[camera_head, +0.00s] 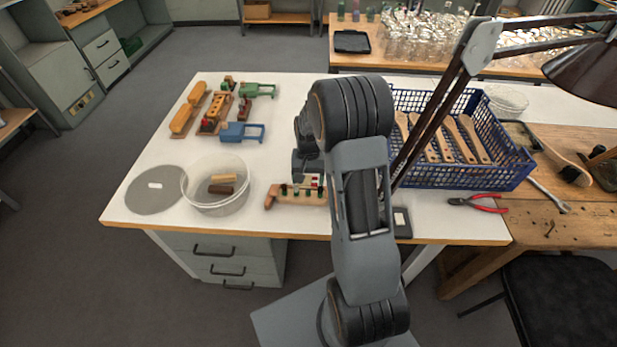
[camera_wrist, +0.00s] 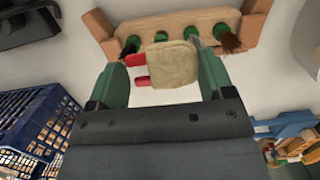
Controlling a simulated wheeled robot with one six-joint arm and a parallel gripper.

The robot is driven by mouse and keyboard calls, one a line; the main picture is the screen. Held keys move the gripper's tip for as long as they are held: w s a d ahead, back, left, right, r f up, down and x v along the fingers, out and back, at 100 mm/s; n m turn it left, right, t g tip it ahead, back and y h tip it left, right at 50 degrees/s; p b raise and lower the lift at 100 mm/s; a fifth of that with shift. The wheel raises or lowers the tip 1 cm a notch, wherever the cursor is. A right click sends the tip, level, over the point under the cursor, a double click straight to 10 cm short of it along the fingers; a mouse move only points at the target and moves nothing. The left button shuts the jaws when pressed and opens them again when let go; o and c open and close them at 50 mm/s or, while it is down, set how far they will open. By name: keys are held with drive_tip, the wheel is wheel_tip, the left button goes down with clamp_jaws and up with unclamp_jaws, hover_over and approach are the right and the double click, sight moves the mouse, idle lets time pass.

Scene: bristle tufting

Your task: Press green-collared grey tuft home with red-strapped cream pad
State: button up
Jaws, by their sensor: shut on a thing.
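My gripper (camera_wrist: 158,62) is shut on the cream pad (camera_wrist: 174,66), a small block with two red straps (camera_wrist: 136,60) on its left side in the wrist view. The pad is in front of a wooden brush block (camera_wrist: 172,22) that has several green collars (camera_wrist: 194,31) in a row. A dark tuft (camera_wrist: 109,48) shows at the left end and a brown tuft (camera_wrist: 231,43) at the right end. In the head view the brush block (camera_head: 274,196) lies near the table's front edge, partly behind my arm.
A clear round tub (camera_head: 214,206) with two small blocks and a grey disc (camera_head: 150,200) stand left of the brush block. A blue crate (camera_head: 500,174) of wooden brushes is at the right. Red-handled pliers (camera_head: 480,205) lie in front of it.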

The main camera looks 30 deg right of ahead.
drive_tip(key=shift+f+b, duration=0.6)
drive_tip(key=shift+f, duration=0.2)
idle(0.9)
drive_tip(key=shift+r+p, duration=0.5)
drive_tip(key=shift+r, duration=0.2)
idle(1.1)
drive_tip(key=shift+r+p, duration=1.75)
drive_tip(key=shift+r, duration=0.7)
